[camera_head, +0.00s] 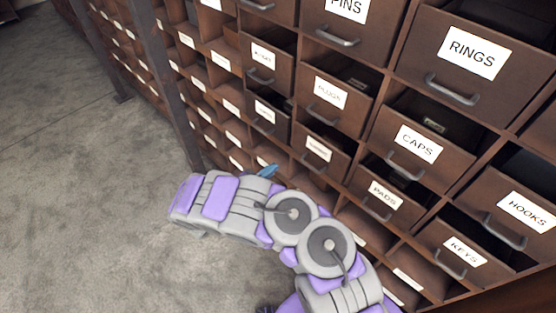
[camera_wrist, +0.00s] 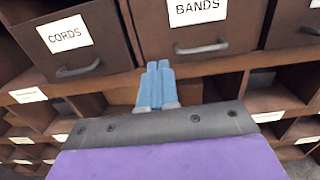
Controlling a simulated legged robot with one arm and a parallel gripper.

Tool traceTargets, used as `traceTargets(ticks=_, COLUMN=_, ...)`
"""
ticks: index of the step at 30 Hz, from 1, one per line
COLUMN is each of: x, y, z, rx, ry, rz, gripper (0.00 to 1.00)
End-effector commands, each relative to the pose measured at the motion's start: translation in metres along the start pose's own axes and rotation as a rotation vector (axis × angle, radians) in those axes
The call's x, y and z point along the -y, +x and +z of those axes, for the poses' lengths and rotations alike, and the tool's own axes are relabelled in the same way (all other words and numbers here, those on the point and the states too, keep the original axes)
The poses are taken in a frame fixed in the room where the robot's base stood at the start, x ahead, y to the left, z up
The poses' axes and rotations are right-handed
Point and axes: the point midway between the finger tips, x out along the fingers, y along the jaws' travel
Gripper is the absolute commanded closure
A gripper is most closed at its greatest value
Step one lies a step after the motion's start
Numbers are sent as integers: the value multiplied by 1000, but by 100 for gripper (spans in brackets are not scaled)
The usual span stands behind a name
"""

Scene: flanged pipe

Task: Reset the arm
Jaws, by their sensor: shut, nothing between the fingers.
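My gripper (camera_wrist: 159,72) shows in the wrist view as two light-blue fingers side by side, shut with nothing between them. The fingertips point at the drawer front labelled BANDS (camera_wrist: 197,30), just below its handle and left of it. In the head view my arm (camera_head: 300,232) is bent in front of the lower part of the cabinet. A small bit of a blue finger (camera_head: 266,171) shows beside the arm's far end; most of the gripper is hidden there.
A brown drawer cabinet (camera_head: 345,130) fills the right side, close to my arm. Several drawers stand partly open, such as RINGS (camera_head: 472,53), CAPS (camera_head: 417,143) and HOOKS (camera_head: 526,211). A CORDS drawer (camera_wrist: 65,35) is left of the fingers. Grey floor (camera_head: 80,200) is clear on the left.

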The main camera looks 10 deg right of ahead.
Motion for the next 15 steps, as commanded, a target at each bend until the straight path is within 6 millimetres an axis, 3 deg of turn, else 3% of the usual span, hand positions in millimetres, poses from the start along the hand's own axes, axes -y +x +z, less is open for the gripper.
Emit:
traceTargets(ticks=10, x=-3, y=-17, z=-1, rx=5, ry=-6, rz=0, gripper=100)
traceTargets(ticks=15, x=1, y=-9, z=10, rx=13, ry=12, rz=-27, gripper=100)
